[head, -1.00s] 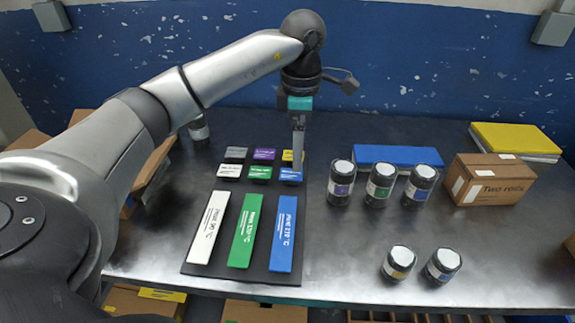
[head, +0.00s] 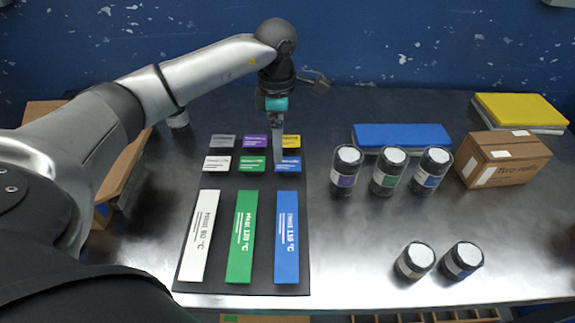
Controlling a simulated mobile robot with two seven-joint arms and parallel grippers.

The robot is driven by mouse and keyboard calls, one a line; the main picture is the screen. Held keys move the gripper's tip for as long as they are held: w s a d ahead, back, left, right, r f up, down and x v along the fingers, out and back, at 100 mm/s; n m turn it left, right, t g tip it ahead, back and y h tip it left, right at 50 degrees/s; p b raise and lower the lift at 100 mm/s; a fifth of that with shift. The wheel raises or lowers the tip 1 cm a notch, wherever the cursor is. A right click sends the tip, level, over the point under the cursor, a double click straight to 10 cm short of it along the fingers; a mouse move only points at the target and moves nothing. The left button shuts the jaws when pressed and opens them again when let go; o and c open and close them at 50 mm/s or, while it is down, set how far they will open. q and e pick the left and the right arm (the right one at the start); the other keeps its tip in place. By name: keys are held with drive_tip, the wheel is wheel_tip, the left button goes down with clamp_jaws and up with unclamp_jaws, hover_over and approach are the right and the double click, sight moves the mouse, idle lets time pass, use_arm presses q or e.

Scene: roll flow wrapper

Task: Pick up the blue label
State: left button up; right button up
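The small blue label (head: 288,165) lies at the front right of a group of small labels on a dark mat (head: 261,285). A long blue strip (head: 286,238) with white print lies in front of it. My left gripper (head: 277,160) points down at the small blue label's left side and hides part of that edge. Its fingers look like one narrow piece, so I cannot tell whether they are open or whether they touch the label. My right gripper is out of view.
Green (head: 252,164), white (head: 216,164), yellow (head: 291,141), purple (head: 254,141) and grey (head: 222,141) labels lie close by. Several dark jars, a blue slab (head: 401,136) and a cardboard box (head: 500,158) stand right. Bare table lies between mat and jars.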

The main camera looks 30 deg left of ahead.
sight(288, 164)
use_arm(q)
drive_tip(key=shift+f, duration=0.8)
drive_tip(key=f, duration=0.2)
drive_tip(key=f+b, duration=0.1)
drive_tip(key=shift+w+a+f, duration=0.1)
drive_tip(key=shift+w+f, duration=0.15)
drive_tip(key=shift+f, duration=0.5)
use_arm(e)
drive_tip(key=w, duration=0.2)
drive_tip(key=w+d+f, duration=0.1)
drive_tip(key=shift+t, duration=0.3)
use_arm(q)
drive_tip(key=shift+f, duration=0.15)
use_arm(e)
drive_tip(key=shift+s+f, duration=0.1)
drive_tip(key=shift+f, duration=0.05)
use_arm(q)
drive_tip(key=shift+f, duration=0.1)
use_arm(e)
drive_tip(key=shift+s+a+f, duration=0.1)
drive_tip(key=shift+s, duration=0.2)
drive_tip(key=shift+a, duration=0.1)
